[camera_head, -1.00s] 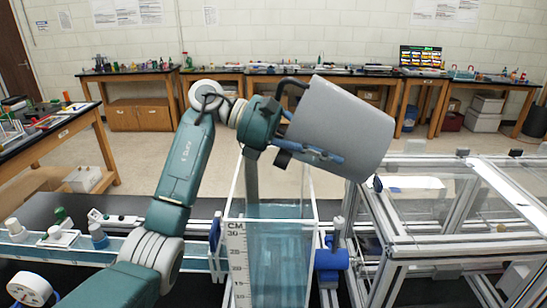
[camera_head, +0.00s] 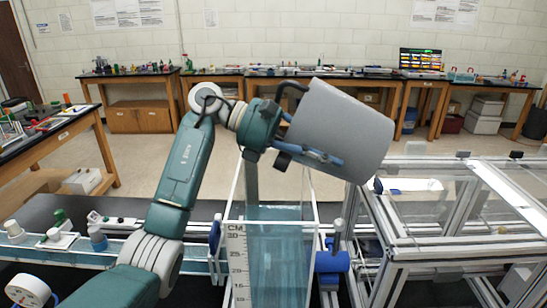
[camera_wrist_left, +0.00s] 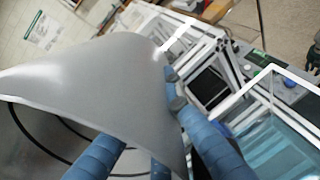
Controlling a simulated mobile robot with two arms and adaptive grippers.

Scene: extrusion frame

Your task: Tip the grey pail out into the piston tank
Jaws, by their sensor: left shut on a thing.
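The grey pail (camera_head: 342,128) is held tilted on its side in the air, above and a little right of the piston tank. My left gripper (camera_head: 312,155) is shut on it, with blue fingers at its wall. In the left wrist view the pail (camera_wrist_left: 95,75) fills the left and middle, between and over the blue fingers (camera_wrist_left: 160,150). The piston tank (camera_head: 238,262) is a clear upright box with a CM scale and bluish water, below the gripper. It also shows at the lower right of the left wrist view (camera_wrist_left: 280,150). The pail's contents are hidden. My right gripper is not in view.
A metal extrusion frame (camera_head: 440,243) with clear panels stands right of the tank. A shallow water channel (camera_head: 120,252) with small bottles runs to the left. Benches line the back wall.

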